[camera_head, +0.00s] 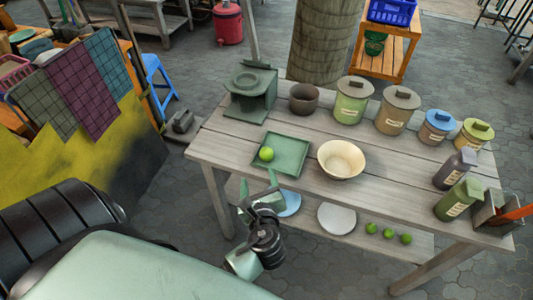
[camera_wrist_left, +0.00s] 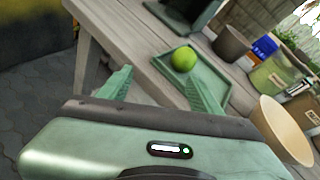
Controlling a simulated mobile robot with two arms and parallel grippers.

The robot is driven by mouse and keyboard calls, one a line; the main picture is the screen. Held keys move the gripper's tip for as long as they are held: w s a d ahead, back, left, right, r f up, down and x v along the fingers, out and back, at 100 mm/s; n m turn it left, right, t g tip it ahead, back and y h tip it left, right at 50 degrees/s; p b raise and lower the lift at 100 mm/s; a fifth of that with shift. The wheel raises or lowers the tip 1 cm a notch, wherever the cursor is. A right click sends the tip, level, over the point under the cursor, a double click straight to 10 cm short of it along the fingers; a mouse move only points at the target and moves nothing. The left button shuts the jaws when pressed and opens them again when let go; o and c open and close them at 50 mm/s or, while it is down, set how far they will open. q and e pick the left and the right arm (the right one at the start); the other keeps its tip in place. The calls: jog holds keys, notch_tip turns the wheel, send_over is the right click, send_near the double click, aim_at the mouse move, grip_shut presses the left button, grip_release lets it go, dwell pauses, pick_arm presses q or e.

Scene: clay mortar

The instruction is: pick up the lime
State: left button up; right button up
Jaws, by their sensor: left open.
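A green lime (camera_head: 267,154) lies in the left part of a square green tray (camera_head: 295,168) on the wooden table. It also shows in the left wrist view (camera_wrist_left: 183,59), beyond the fingers, with the tray rim (camera_wrist_left: 160,12) around it. My left gripper (camera_head: 257,188) is open and empty at the table's front edge, in front of the tray and apart from the lime. In the left wrist view its two green fingers (camera_wrist_left: 158,86) are spread. My right gripper is not in view.
A cream bowl (camera_head: 341,160) stands right of the tray. A green stove-like object (camera_head: 250,92), a brown pot (camera_head: 304,98) and lidded jars (camera_head: 352,100) stand behind. More limes (camera_head: 388,233) and a white plate (camera_head: 336,218) lie on the lower shelf.

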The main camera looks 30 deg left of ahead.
aim_at(267, 157)
pick_arm(q)
jog(key=m, duration=0.1)
jog(key=w+d+m+t, duration=0.1)
jog(key=m, duration=0.1)
jog(key=w+r+m, duration=0.1)
jog(key=shift+w+d+r+t, duration=0.1)
jog(key=shift+w+d+t, duration=0.15)
jog(key=shift+t, duration=0.15)
jog(key=shift+m, duration=0.4)
jog(key=x, duration=0.7)
jog(key=shift+w+a+p, duration=0.25)
jog(key=shift+w+p, duration=0.05)
jog(key=shift+p, duration=0.1)
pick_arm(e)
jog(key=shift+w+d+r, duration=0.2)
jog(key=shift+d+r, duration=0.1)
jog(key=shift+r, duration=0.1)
pick_arm(q)
jog(key=shift+r, duration=0.1)
jog(key=shift+c, duration=0.4)
grip_shut()
